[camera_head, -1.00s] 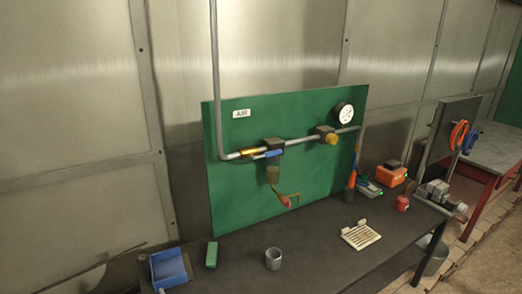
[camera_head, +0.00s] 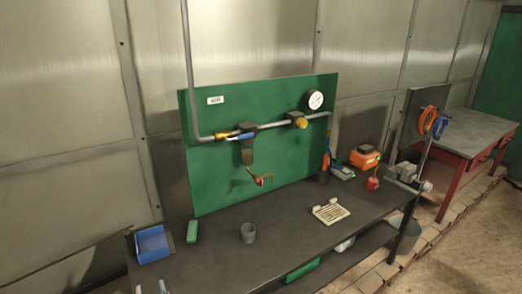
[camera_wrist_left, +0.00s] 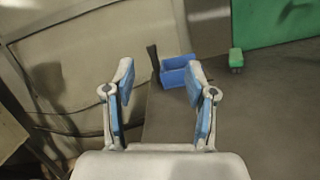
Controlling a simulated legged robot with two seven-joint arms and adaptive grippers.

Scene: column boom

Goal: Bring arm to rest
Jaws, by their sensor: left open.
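My left gripper (camera_head: 150,287) shows only as two fingertips at the bottom left edge of the head view, in front of the bench. In the left wrist view the left gripper (camera_wrist_left: 158,80) has its two grey and blue fingers spread apart with nothing between them. Beyond its tips a blue bin (camera_wrist_left: 177,72) stands on the dark bench; it also shows in the head view (camera_head: 152,245). The rest of my left arm is out of the head view. My right gripper is in neither view.
The dark bench (camera_head: 222,270) carries a green block (camera_head: 192,232), a grey cup (camera_head: 248,233), a cream slatted tray (camera_head: 331,212) and an orange box (camera_head: 364,157). A green panel (camera_head: 290,170) with pipes and a gauge (camera_head: 315,99) stands behind. Open floor lies at right.

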